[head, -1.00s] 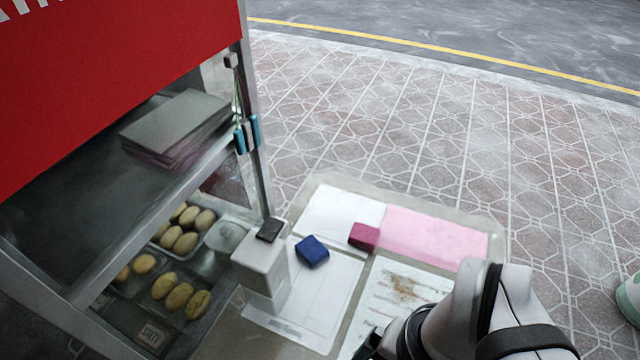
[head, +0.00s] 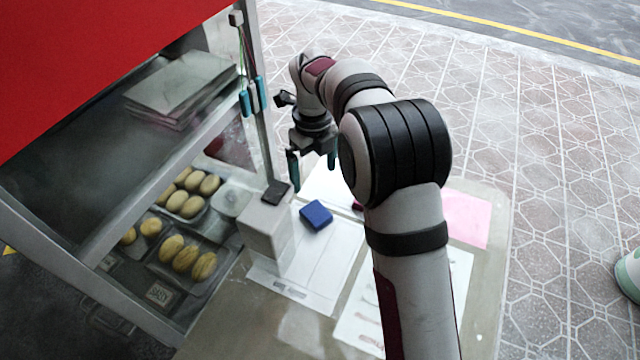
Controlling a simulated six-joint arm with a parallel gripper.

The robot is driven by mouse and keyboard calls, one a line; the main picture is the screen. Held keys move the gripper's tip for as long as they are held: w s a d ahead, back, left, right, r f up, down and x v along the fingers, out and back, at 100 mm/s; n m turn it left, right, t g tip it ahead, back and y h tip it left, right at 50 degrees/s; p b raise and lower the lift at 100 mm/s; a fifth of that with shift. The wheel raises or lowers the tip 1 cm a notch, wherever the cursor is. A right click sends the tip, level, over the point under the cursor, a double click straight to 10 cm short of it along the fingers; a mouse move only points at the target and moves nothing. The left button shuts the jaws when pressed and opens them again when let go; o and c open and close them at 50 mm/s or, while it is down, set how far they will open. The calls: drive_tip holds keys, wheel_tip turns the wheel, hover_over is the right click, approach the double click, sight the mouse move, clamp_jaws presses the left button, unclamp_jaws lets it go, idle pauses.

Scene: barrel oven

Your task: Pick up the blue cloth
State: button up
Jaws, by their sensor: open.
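The blue cloth (head: 316,215) is a small folded block. It lies on a white sheet on the table, right of a white box, in the head view. My gripper (head: 313,172) is above and beyond the cloth in the picture. Its two teal-tipped fingers point down and are spread apart with nothing between them. It does not touch the cloth. My arm reaches in from the bottom and covers part of the table's middle.
The white box (head: 268,226) with a dark item on top stands close left of the cloth. A dark red block (head: 357,206) is mostly hidden behind my arm. A pink sheet (head: 467,219) lies at right. The glass case (head: 90,270) with yellow food in trays stands at left.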

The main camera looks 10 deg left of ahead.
sight(316, 212)
wheel_tip(316, 212, down, 14)
drive_tip(key=shift+w+d+f, duration=0.15)
drive_tip(key=shift+f, duration=0.05)
drive_tip(key=c, duration=1.3)
drive_tip(key=shift+r, duration=2.2)
drive_tip(key=d+r, duration=0.2)
drive_tip(key=d, duration=0.1)
drive_tip(key=s+d+r, duration=0.1)
drive_tip(key=d+r, duration=0.1)
drive_tip(key=d, duration=0.2)
drive_tip(key=s+d+r, duration=0.1)
drive_tip(key=d+r, duration=0.1)
drive_tip(key=d, duration=0.2)
drive_tip(key=shift+s+d+r, duration=0.1)
drive_tip(key=shift+d+r, duration=0.1)
drive_tip(key=shift+r, duration=0.15)
